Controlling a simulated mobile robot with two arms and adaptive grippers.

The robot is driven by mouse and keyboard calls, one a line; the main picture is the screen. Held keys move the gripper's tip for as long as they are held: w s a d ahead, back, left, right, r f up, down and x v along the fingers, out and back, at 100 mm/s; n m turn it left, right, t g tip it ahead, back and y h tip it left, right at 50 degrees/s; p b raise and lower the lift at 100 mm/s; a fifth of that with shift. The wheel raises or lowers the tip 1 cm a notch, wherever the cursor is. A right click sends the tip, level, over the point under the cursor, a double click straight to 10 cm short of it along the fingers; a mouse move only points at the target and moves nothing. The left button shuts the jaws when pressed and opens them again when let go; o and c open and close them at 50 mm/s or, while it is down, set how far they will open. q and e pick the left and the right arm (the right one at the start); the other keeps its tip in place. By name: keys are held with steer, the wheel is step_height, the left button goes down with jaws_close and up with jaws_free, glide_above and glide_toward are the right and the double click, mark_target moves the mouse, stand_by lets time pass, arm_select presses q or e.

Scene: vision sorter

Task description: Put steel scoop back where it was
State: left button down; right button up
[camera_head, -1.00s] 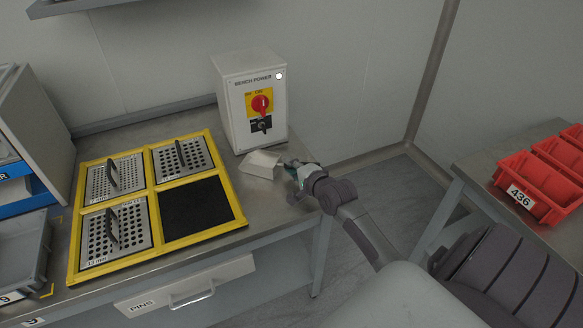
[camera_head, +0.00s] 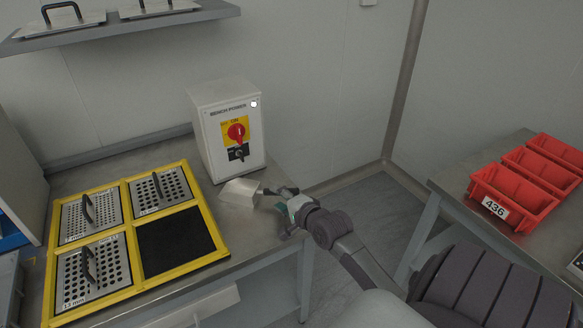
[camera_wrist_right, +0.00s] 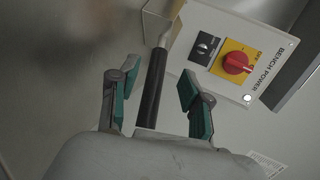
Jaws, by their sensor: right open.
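The steel scoop (camera_head: 240,191) rests on the bench just in front of the bench power box (camera_head: 229,130). In the right wrist view its black handle (camera_wrist_right: 152,88) runs between my fingers, and part of its metal pan (camera_wrist_right: 160,22) shows at the top edge. My right gripper (camera_head: 283,203) is open at the handle end of the scoop. In the wrist view my right gripper (camera_wrist_right: 158,88) has its two green-padded fingers apart on either side of the handle, with gaps showing. My left gripper is not in view.
A yellow frame (camera_head: 209,222) left of the scoop holds several perforated plates and a black square (camera_head: 178,240). Red bins (camera_head: 515,194) stand on a separate table at right. A wall shelf (camera_head: 120,27) is at upper left. A floor gap separates the tables.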

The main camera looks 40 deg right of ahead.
steer(key=v, duration=0.7)
steer(key=shift+s+r, duration=0.1)
